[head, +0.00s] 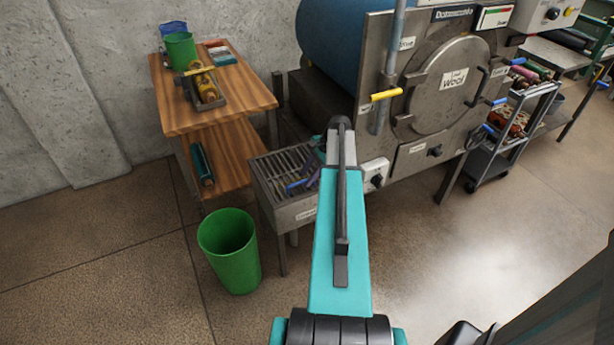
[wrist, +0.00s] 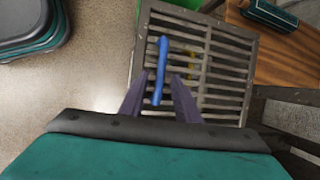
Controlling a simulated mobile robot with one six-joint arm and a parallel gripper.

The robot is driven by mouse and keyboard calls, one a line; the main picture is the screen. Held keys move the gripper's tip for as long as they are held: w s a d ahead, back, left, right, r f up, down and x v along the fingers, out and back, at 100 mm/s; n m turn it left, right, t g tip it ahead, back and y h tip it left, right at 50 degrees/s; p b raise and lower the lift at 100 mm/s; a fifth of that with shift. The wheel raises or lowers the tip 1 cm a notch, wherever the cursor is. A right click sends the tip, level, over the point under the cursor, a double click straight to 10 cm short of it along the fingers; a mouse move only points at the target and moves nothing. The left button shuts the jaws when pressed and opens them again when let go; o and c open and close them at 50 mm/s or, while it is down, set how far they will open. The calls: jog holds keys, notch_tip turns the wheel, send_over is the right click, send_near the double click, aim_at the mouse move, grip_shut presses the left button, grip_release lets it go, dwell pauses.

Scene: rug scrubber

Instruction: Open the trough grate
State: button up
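The trough grate (head: 277,163) is a grey slatted metal panel lying flat on the trough (head: 292,217), left of the big drum machine. In the wrist view the grate (wrist: 226,62) fills the middle, with a blue bar handle (wrist: 161,50) over its slats. My gripper (wrist: 161,76) has two purple fingers spread apart, one on each side of the handle's lower half, with gaps visible. Whether the fingertips are level with the handle cannot be told. In the head view my arm hides part of the grate and most of my gripper (head: 308,178).
A green bin (head: 230,252) stands on the floor in front of the trough's left side. A wooden shelf table (head: 170,122) is at the left. The machine's front has a yellow lever (head: 386,95) and a round door (head: 447,85). A cart (head: 497,150) stands right.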

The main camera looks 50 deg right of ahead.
jog(key=shift+w+f, duration=0.1)
jog(key=shift+f, duration=0.05)
grip_shut()
dwell(0.4)
